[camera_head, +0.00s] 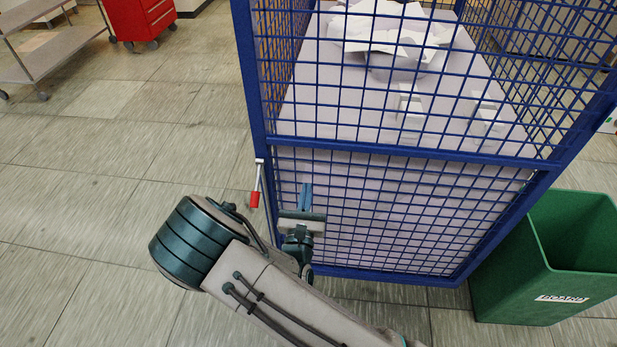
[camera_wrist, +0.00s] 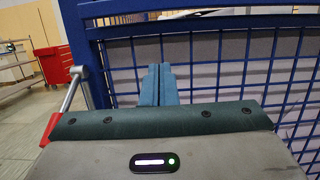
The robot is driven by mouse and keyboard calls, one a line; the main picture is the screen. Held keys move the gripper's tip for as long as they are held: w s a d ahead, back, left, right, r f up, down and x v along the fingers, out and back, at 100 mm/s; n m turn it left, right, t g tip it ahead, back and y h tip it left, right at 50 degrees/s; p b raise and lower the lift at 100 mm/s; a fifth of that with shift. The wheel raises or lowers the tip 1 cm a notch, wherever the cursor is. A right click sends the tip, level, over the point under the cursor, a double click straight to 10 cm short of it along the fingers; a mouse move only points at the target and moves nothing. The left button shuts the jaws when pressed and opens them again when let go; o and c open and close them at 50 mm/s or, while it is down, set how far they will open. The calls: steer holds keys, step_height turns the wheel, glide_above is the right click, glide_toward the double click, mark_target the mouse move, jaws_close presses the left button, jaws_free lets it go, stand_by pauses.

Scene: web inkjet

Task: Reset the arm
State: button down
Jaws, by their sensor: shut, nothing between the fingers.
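My gripper (camera_head: 305,196) is in front of the lower mesh of a blue wire cage (camera_head: 405,153), near its left post. In the wrist view my gripper (camera_wrist: 158,84) shows its two blue-teal fingers side by side, closed together with nothing between them. My arm is bent and reaches in from the bottom of the head view. A lever with a red grip (camera_head: 255,196) hangs at the cage's left post, just left of my gripper. The lever also shows in the wrist view (camera_wrist: 50,128). I cannot tell whether the fingertips touch the mesh.
The cage holds a pale block with crumpled white paper (camera_head: 395,30) on top. A green bin (camera_head: 540,270) stands right of the cage. A red drawer cabinet (camera_head: 140,18) and a grey cart (camera_head: 60,50) stand at the back left. The tiled floor on the left is clear.

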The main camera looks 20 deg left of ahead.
steer(key=s+d+r+m+g+h, duration=0.25)
steer(key=d+m+g+h, duration=0.3)
steer(key=d+m, duration=0.35)
steer(key=s+d+r+m+g+h, duration=0.1)
steer(key=d+r+m+g+h, duration=0.4)
steer(key=d, duration=0.6)
steer(key=s+d+r+m+g+h, duration=0.1)
steer(key=d+r+m+g+h, duration=0.1)
steer(key=d+m+g+h, duration=0.6)
steer(key=s+d+r+m+g+y, duration=0.2)
steer(key=s+d+m+g+y, duration=0.1)
steer(key=s+d+m+y, duration=0.45)
steer(key=s+a+r+m+t+y, duration=0.4)
steer(key=r+m+y, duration=0.2)
steer(key=m+y, duration=0.1)
steer(key=shift+s+a+r+m+y, duration=0.25)
steer(key=shift+r+m+y, duration=0.15)
steer(key=shift+m, duration=0.25)
